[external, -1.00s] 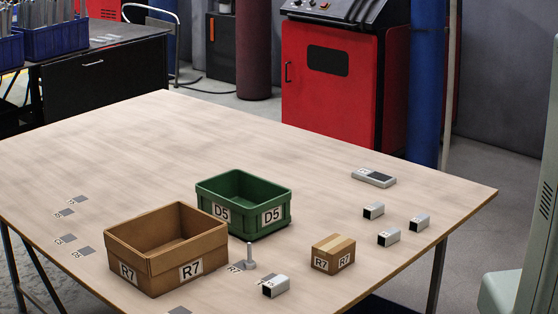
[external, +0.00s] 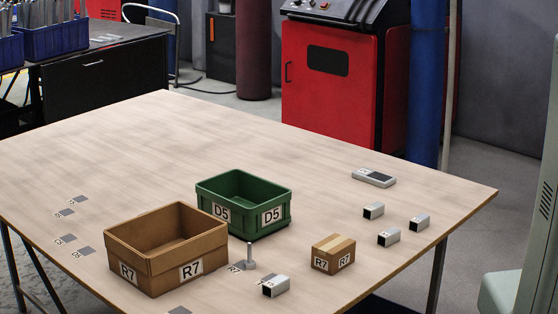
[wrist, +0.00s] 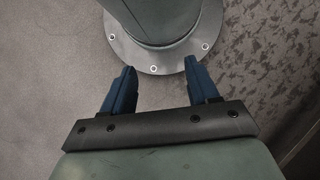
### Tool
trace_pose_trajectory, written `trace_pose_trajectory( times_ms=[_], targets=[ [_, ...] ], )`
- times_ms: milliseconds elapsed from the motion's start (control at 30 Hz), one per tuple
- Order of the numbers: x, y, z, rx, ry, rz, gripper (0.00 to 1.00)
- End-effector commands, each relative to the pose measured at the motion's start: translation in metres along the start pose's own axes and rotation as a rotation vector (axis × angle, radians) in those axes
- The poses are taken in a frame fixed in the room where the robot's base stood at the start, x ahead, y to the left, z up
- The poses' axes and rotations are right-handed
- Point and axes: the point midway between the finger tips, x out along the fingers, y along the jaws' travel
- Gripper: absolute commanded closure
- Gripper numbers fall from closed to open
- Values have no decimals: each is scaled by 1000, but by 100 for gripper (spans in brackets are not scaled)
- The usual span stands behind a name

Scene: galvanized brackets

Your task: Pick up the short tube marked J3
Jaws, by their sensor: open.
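Several short square metal tubes lie on the table in the external view. One (external: 374,211) is toward the right, with two more close by (external: 389,237) (external: 419,223). Another tube (external: 276,286) lies near the front edge, beside a small upright post. Their marks are too small to read, so I cannot tell which is J3. My gripper (wrist: 158,85) shows only in the wrist view. Its two blue fingers are apart with nothing between them, above a grey floor and a round bolted base plate. No tube shows in the wrist view.
An open brown box marked R7 (external: 122,253) and a green bin marked D5 (external: 205,194) stand on the table (external: 130,150). A small R7 carton (external: 333,254), a grey handheld device (external: 373,178) and a grey post (external: 250,258) are nearby. The table's back left is clear.

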Motion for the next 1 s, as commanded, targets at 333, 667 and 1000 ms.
trace_pose_trajectory(
  times_ms=[333, 667, 1000],
  targets=[
    [0, 0, 0, 0, 0, 0, 7],
    [0, 1, 0, 4, 0, -3, 1],
    [-60, 12, -40, 40, 121, -23, 1]
  ],
)
